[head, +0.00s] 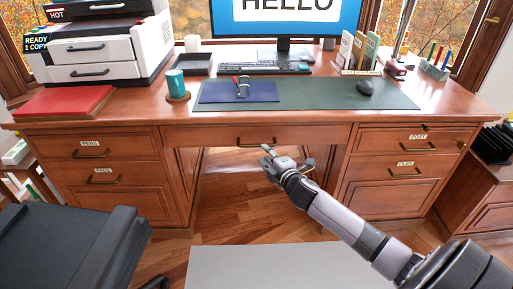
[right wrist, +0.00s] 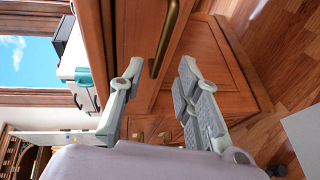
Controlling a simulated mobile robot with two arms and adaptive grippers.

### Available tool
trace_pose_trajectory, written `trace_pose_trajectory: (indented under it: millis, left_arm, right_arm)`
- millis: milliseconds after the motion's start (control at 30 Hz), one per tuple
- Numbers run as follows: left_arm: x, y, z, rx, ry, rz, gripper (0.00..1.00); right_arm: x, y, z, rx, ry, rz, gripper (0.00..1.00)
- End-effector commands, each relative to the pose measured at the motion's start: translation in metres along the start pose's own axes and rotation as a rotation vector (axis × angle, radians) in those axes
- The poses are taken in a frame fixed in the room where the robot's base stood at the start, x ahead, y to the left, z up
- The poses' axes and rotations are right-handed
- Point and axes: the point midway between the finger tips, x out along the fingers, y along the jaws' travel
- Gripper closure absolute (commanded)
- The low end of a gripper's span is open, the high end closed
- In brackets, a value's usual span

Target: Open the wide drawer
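The wide drawer (head: 215,135) is in the middle of the wooden desk, under the top, and looks shut. Its brass bar handle (head: 246,142) is partly behind my right gripper. My right gripper (head: 287,157) is in front of the drawer, just below and right of the handle's middle. In the right wrist view my right gripper's fingers (right wrist: 160,75) are spread apart and empty. The handle (right wrist: 167,35) runs just ahead of the fingertips, between their two lines; I cannot tell whether they touch it. My left gripper is not in view.
A black chair-like thing (head: 70,245) stands at the lower left. The desktop holds a monitor, keyboard (head: 265,68), mouse and printer (head: 100,50). The floor under the drawer is clear.

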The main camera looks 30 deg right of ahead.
Motion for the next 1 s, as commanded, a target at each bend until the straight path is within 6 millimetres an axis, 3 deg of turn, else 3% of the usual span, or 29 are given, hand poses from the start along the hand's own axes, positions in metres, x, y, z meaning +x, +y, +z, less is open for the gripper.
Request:
trace_pose_trajectory:
  millis: [200, 400, 867, 1000]
  left_arm:
    - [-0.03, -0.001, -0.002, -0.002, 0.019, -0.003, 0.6]
    - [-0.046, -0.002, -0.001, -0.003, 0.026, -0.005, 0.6]
    - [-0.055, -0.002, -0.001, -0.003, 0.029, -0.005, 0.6]
    - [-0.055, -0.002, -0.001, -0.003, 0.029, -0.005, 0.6]
  right_arm:
    - [0.044, -0.001, 0.001, 0.002, -0.001, 0.002, 0.69]
    - [0.07, -0.002, 0.001, 0.0, -0.001, 0.0, 0.69]
    - [0.082, -0.001, 0.0, 0.0, 0.0, -0.001, 0.69]
    - [0.082, 0.0, 0.0, 0.0, 0.0, 0.0, 0.78]
